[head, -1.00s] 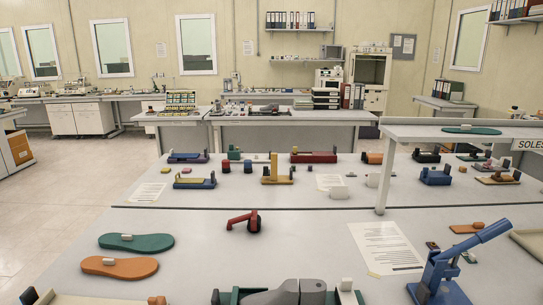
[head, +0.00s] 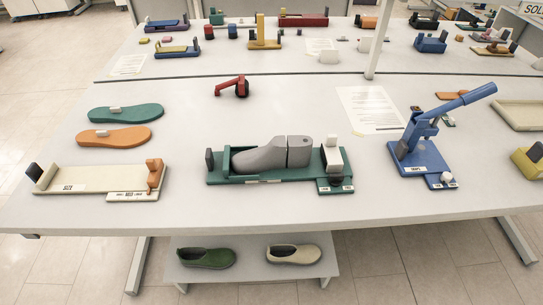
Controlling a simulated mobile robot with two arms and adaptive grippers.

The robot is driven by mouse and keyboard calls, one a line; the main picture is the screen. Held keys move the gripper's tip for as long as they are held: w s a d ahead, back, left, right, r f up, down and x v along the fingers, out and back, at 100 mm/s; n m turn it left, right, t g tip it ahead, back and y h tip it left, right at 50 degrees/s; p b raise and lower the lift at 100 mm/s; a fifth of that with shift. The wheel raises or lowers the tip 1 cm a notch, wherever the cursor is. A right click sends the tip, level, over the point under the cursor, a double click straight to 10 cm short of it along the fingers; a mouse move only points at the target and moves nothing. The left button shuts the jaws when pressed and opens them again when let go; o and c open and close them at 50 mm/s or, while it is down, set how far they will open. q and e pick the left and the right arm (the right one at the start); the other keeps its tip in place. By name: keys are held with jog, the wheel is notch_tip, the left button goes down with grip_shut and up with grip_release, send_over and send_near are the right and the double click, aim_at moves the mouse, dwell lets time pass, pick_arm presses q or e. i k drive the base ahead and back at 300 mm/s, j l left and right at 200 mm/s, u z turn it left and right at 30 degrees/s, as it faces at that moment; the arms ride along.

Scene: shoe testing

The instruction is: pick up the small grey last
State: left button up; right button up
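A grey shoe last (head: 262,158) lies on its side-on length in a green fixture (head: 222,178) at the front middle of the near table. It has a rounded toe at the left and a blocky heel part at the right, with a seam between them. A dark post stands at its left end and a white block (head: 332,157) at its right end. No other grey last shows clearly, so I cannot compare sizes. Neither of my grippers is in view.
A blue lever press (head: 420,145) stands right of the green fixture, and a cream tray-like gauge (head: 95,178) lies left. Green (head: 126,112) and orange (head: 113,136) soles lie behind the gauge. Shoes stand on a low shelf (head: 250,268) below. Bare table surrounds the fixture.

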aim_at(298, 149)
jog(key=l+u, duration=0.3)
jog(key=k+l+u, duration=0.25)
jog(key=l, duration=0.15)
jog(key=k+l+u, duration=0.1)
jog(key=l+u, duration=0.2)
jog(key=k+l+u, duration=0.15)
jog(key=l+u, duration=0.15)
jog(key=l, duration=0.1)
